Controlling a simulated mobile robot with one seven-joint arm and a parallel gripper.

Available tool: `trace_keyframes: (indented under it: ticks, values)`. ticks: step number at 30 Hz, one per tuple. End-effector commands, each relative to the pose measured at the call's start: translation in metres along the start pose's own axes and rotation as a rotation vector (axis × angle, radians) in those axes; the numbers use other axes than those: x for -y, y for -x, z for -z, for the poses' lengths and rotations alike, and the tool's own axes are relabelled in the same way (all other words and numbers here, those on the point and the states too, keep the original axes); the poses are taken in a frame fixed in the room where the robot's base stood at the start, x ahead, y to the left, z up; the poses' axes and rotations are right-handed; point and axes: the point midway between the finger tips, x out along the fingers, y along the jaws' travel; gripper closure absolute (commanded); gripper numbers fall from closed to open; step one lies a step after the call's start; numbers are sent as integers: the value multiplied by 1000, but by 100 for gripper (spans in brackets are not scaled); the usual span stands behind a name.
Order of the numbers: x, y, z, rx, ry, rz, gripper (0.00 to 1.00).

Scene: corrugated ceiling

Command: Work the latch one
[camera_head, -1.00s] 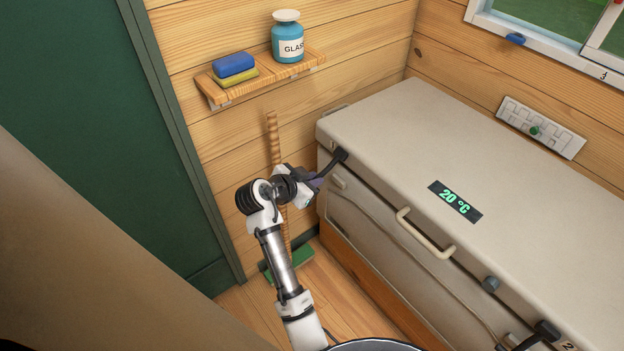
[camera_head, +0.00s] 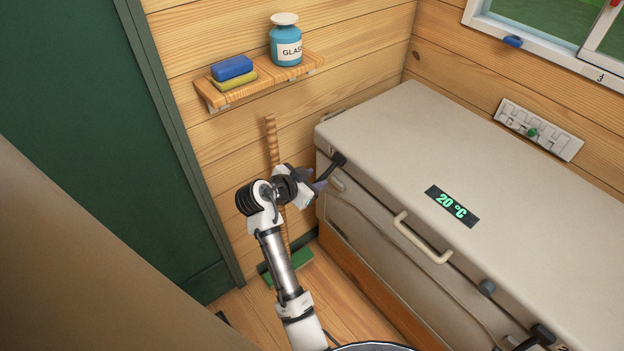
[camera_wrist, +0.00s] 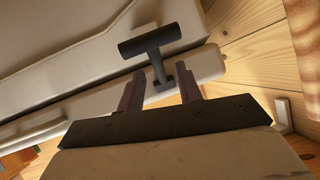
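A dark T-shaped latch (camera_head: 338,160) sits at the near left corner of the pale freezer chest (camera_head: 480,150), at the lid's front edge. In the wrist view the latch's crossbar (camera_wrist: 150,41) and short stem show large, just beyond the fingers. My gripper (camera_head: 318,184) is beside this latch in the head view. In the wrist view my gripper (camera_wrist: 161,88) is open, one finger on each side of the stem's lower end. I cannot tell whether either finger touches it. A second dark latch (camera_head: 543,334) is at the right, near a label 2.
The lid has a pale handle (camera_head: 422,238) and a 20 °C display (camera_head: 452,206). A shelf (camera_head: 213,100) with sponges and a blue jar (camera_head: 286,45) is above. A broom (camera_head: 272,140) leans behind my arm. A green door (camera_head: 80,120) is left.

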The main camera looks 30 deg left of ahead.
Motion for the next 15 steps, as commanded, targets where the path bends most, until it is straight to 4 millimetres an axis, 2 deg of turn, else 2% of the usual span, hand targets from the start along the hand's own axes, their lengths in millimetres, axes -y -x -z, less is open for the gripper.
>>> trace_keyframes:
  ticks: [8,11,15]
  values:
    - [0,6,-4,3,3,1,65]
    - [1,20,-4,2,2,3,65]
    - [1,50,-4,2,1,4,65]
